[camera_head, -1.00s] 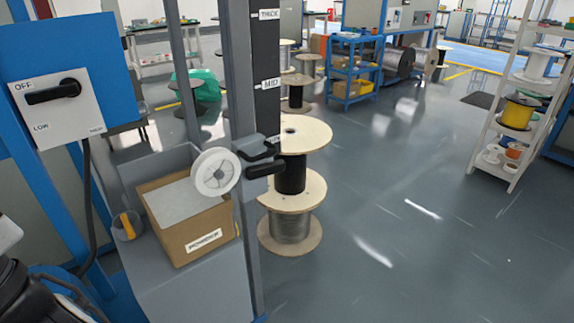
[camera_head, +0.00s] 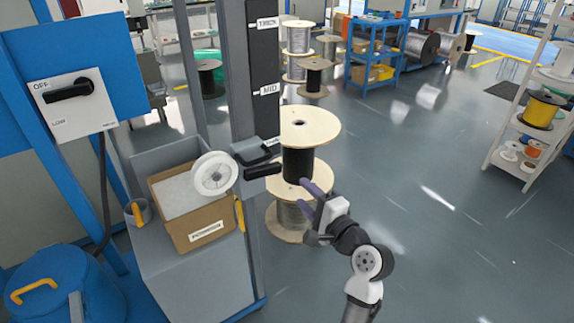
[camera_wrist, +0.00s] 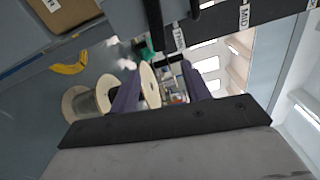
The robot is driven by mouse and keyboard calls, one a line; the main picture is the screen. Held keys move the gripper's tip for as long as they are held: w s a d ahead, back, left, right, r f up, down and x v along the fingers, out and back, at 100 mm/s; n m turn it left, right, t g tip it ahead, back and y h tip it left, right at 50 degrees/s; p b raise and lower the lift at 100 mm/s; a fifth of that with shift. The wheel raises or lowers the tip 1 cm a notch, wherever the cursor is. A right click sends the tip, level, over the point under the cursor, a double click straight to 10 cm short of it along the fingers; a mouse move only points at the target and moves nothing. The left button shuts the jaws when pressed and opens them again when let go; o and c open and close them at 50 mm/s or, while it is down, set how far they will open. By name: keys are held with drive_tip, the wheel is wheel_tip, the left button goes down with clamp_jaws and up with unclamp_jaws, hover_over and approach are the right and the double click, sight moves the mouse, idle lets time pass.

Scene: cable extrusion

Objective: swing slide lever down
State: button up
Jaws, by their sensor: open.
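The slide lever (camera_head: 262,170) is a short black handle on a grey slide block beside the white roller (camera_head: 213,174). It points roughly level to the right, near the lowest label on the black scale (camera_head: 265,75). My gripper (camera_head: 306,199) is open and empty, with two purple fingers. It stands to the right of the lever and a little lower in the picture, apart from it. In the wrist view, the fingers (camera_wrist: 160,90) are spread, and dark slide parts (camera_wrist: 153,25) show beyond them at the top. The lever's exact outline there is hard to tell.
Wooden cable spools (camera_head: 300,125) stand behind the gripper. A cardboard box (camera_head: 195,215) sits on the grey machine left of the post. A switch panel (camera_head: 75,105) is at the left, above a blue drum (camera_head: 65,285).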

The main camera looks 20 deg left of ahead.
sight(278, 170)
drive_tip(key=p+x, duration=0.3)
drive_tip(key=x, duration=1)
drive_tip(key=shift+a+r, duration=0.1)
drive_tip(key=shift+a, duration=0.25)
drive_tip(key=shift+m, duration=0.3)
clamp_jaws()
